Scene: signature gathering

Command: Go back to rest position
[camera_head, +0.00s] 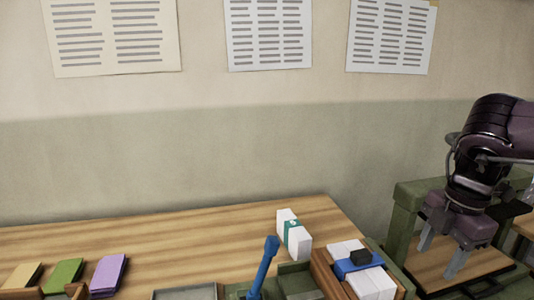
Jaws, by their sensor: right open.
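My right gripper (441,260) is at the right of the head view, pointing down. Its two grey fingers are apart with nothing between them. It hangs in front of or over a wooden surface with a green frame (403,220), to the right of the main table; whether it touches cannot be told. My left gripper is not in view.
The table's middle is clear.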

